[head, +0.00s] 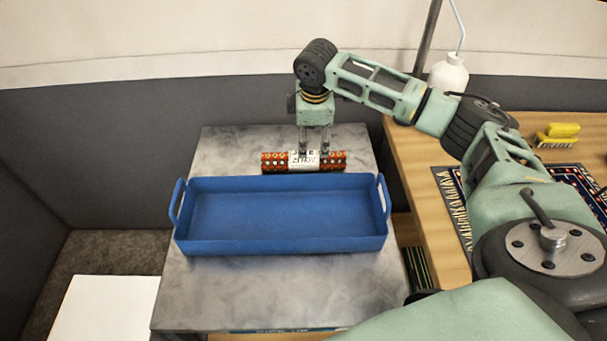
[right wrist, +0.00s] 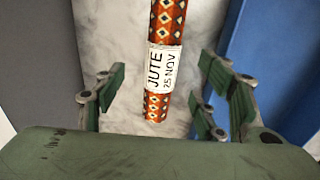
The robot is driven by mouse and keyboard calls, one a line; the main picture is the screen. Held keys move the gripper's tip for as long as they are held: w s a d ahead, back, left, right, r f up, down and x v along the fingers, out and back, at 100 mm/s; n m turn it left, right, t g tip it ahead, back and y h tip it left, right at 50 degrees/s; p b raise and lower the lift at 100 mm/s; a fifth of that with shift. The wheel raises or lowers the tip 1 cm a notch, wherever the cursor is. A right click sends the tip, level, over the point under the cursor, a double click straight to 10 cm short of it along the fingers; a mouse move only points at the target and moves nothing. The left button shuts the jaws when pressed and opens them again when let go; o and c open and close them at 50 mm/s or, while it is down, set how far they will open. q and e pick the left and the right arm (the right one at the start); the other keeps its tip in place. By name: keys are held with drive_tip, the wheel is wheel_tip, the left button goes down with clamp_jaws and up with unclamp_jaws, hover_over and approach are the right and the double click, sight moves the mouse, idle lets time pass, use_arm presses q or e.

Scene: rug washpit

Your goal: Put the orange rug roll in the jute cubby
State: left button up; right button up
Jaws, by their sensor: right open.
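The orange rug roll (head: 278,163) lies lengthwise left to right on the grey table, just behind the blue tray. It is patterned orange and red, with a white label. In the right wrist view the roll (right wrist: 166,58) shows between my finger pads, and the label reads JUTE 25 NOV. My right gripper (head: 314,151) points down at the roll from above, open, with a finger on each side and clear gaps in the right wrist view (right wrist: 160,88). My left gripper is not in view. I cannot make out a jute cubby in these frames.
An empty blue tray (head: 285,245) with two end handles stands on the grey table (head: 190,300). A white surface (head: 103,310) is at lower left.

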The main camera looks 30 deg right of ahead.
sight(311, 156)
drive_tip(key=x, duration=0.2)
drive_tip(key=b+x, duration=0.1)
drive_tip(key=shift+s+a+f, duration=0.15)
drive_tip(key=shift+s+a, duration=0.05)
drive_tip(key=shift+s, duration=0.05)
drive_tip(key=x, duration=0.7)
drive_tip(key=shift+w+d+f+p, duration=0.1)
drive_tip(key=shift+p, duration=0.3)
drive_tip(key=c, duration=1.5)
drive_tip(key=shift+o, duration=0.2)
